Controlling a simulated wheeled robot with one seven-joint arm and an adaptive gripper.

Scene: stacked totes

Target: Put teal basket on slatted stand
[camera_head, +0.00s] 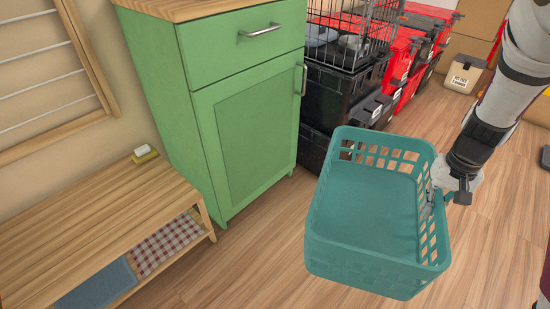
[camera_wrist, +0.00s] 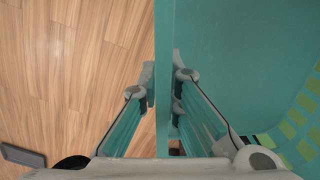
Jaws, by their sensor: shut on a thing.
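The teal basket (camera_head: 365,205) is empty, with an open top and perforated walls. It is held above the floor at the centre right of the head view, slightly tilted in the picture. My gripper (camera_head: 433,196) is shut on the basket's right wall. In the wrist view, the fingers (camera_wrist: 162,85) sit on either side of the basket wall (camera_wrist: 162,30), with the basket's inside to the right. The slatted stand (camera_head: 100,228) is a low wooden bench at the lower left of the head view, apart from the basket. Its top is mostly bare.
A small yellow and white item (camera_head: 145,154) lies at the stand's back end. Folded cloths (camera_head: 167,245) are on its lower shelf. Black and red totes (camera_head: 340,95) with a wire crate (camera_head: 350,35) stand behind the basket.

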